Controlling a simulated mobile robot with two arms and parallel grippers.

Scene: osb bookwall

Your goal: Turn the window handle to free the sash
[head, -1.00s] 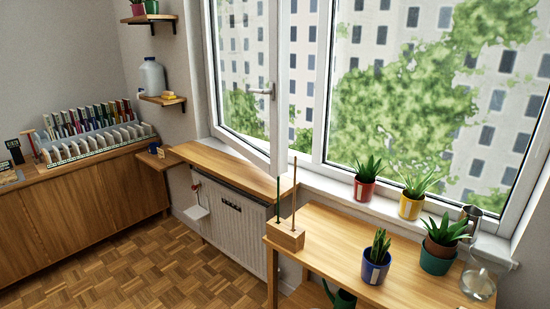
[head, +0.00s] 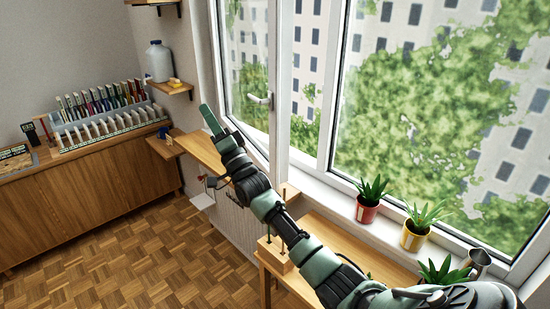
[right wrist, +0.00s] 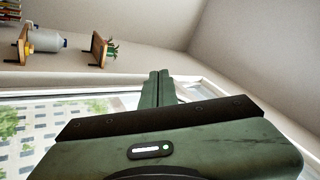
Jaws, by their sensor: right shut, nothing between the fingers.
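The window handle (head: 260,99) is a light lever on the right upright of the left sash (head: 277,75); it lies roughly level, its grip pointing left. The sash appears swung inward: a gap showing the building lies between its handle edge and the middle post (head: 337,85). My right gripper (head: 207,117) is shut and empty, pointing up and left. In the picture it is left of and a little below the handle, apart from it. In the right wrist view its fingers (right wrist: 158,88) are together; the handle does not show there. My left gripper is out of view.
The wooden sill board (head: 201,150) runs below the gripper. A red pot (head: 367,211) and a yellow pot (head: 414,238) stand on the window ledge at right. A wall shelf (head: 168,88) holds a jug (head: 158,62).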

